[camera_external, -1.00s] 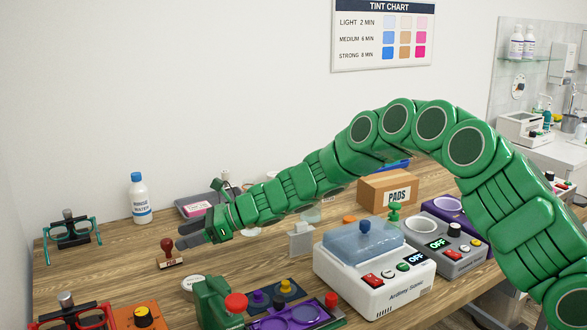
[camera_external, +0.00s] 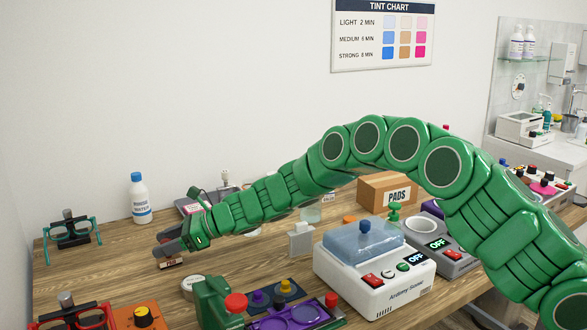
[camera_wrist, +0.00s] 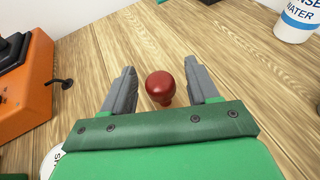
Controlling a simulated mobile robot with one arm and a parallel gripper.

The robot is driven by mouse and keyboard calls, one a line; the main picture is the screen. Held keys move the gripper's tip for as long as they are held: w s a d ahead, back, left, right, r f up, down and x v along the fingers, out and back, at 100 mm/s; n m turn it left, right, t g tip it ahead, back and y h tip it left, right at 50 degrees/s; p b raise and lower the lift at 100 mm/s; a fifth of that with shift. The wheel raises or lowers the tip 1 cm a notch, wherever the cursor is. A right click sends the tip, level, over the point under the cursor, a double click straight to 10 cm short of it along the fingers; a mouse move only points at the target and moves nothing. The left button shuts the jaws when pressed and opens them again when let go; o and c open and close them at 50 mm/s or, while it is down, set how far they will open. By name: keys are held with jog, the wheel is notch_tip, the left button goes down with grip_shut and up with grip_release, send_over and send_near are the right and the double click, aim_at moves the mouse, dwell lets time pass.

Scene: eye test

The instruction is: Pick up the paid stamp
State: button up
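The paid stamp (camera_external: 171,263) stands on the wooden table at the left in the external view. Its labelled base shows there, and my gripper (camera_external: 174,240) hides most of its handle. In the wrist view the stamp's round dark red knob (camera_wrist: 160,84) sits between the two grey fingers of my gripper (camera_wrist: 160,67). The fingers are apart, with a gap on each side of the knob, so my gripper is open and holds nothing. The stamp's base is hidden in the wrist view.
A rinse water bottle (camera_external: 140,200) stands behind the stamp. Trial frames (camera_external: 70,230) stand to the left. An orange box with a black knob (camera_external: 140,317) and a round white-topped item (camera_external: 192,288) lie nearer the front. A white machine (camera_external: 375,275) stands to the right.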

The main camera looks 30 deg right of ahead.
jog(key=c, duration=1)
